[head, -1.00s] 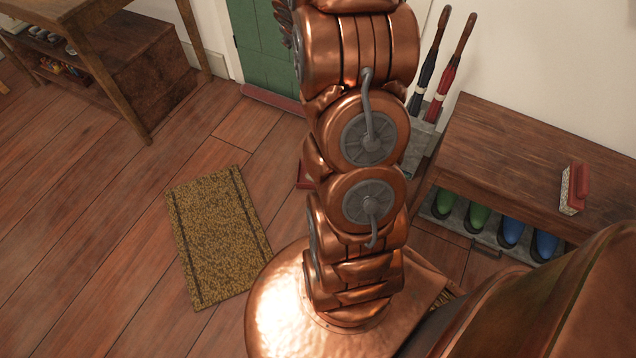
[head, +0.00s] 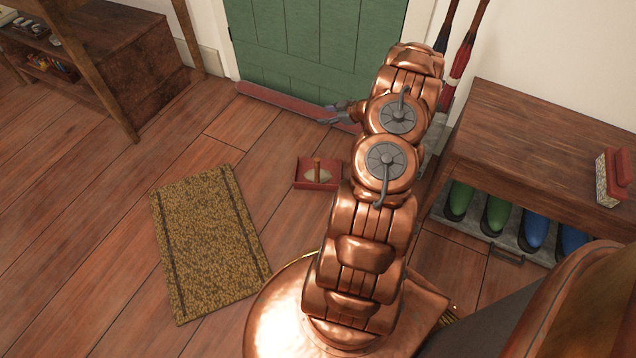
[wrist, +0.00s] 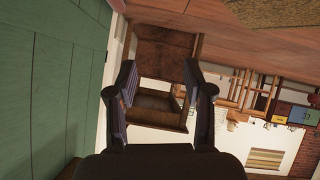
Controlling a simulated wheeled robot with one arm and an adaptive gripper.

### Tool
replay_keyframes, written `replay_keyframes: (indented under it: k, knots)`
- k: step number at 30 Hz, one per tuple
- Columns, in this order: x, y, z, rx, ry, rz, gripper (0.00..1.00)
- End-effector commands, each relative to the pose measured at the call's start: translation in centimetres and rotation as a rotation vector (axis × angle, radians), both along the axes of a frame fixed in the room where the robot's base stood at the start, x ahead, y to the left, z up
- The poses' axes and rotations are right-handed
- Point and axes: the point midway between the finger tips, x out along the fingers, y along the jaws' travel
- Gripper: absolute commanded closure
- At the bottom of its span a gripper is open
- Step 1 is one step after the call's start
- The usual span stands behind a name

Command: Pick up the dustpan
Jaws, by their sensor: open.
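The dustpan (head: 306,184), a red square tray with a light patch and an upright wooden handle, lies on the plank floor in the middle of the head view. My gripper (head: 328,114) is above and beyond it, near the foot of the green door, pointing left. It is apart from the dustpan. In the wrist view my gripper (wrist: 160,100) has its two dark fingers spread with nothing between them. The dustpan does not show in the wrist view.
A mat (head: 210,240) lies left of the dustpan. A wooden bench (head: 540,135) with several boots under it stands right, with a red-topped brush (head: 613,178) on it. A green door (head: 315,45) is behind.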

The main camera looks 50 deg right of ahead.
Motion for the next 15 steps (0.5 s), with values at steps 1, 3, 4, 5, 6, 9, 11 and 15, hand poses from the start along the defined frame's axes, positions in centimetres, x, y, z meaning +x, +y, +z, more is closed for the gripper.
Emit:
replay_keyframes:
  k: [1,3,4,5,6,9,11,15]
  knots:
    - [-1.5,0.5,-3.4,0.04,-0.012,0.02,0.48]
    - [-3.3,1.4,-6.1,0.091,-0.03,0.055,0.48]
    - [-4.1,1.9,-7.2,0.112,-0.038,0.07,0.48]
    - [-4.8,2.3,-8.3,0.132,-0.044,0.083,0.48]
    - [-5.7,2.9,-9.4,0.158,-0.055,0.099,0.48]
    - [-7.8,4.2,-11.8,0.214,-0.075,0.134,0.48]
    - [-8.7,5.0,-12.7,0.245,-0.086,0.151,0.48]
    - [-9.9,5.9,-13.8,0.28,-0.098,0.173,0.48]
